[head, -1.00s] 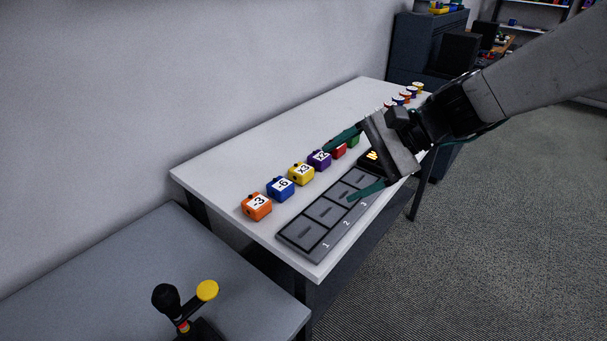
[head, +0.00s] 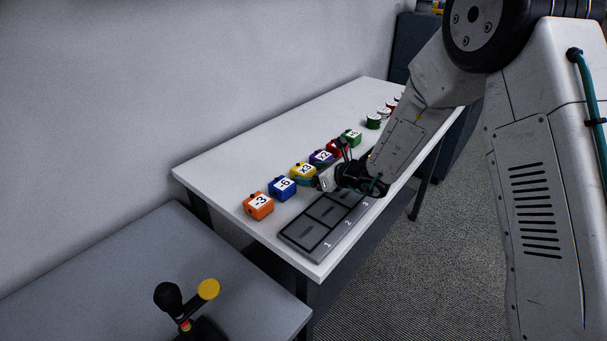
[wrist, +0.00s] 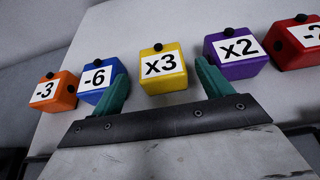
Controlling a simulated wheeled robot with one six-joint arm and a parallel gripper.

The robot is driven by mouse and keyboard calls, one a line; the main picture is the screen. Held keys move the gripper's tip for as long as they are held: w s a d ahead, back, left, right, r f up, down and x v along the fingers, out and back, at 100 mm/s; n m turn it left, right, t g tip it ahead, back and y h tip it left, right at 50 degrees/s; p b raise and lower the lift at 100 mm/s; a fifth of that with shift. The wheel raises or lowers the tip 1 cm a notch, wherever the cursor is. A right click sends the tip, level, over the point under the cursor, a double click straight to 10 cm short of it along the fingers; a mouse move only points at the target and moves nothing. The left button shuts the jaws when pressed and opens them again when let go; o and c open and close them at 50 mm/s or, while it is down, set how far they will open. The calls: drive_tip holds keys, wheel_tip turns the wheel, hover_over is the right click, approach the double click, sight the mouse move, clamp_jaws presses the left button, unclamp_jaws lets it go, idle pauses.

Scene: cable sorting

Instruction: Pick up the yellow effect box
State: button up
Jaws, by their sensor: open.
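The yellow effect box (head: 303,171), labelled x3, stands on the white table in a row of coloured boxes. In the wrist view the yellow box (wrist: 161,70) is upright, ahead of and between the two green fingers. My gripper (wrist: 163,88) is open and empty, with its left finger close to the blue box and its right finger close to the purple box. In the head view my gripper (head: 313,181) is low beside the row, its fingers partly hidden by the wrist.
The blue -6 box (wrist: 103,78) and purple x2 box (wrist: 236,55) flank the yellow one closely. Orange (head: 258,206), red (head: 333,149) and green (head: 351,138) boxes continue the row. A grey numbered slot tray (head: 305,250) lies along the table's front edge. The table (head: 215,176) is clear behind the row.

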sight(306, 170)
drive_tip(key=x, duration=0.4)
drive_tip(key=shift+w+a+r, duration=0.1)
drive_tip(key=shift+w+a, duration=0.15)
drive_tip(key=shift+w, duration=0.1)
drive_tip(key=c, duration=1.1)
drive_tip(key=shift+c, duration=0.2)
drive_tip(key=shift+r, duration=0.15)
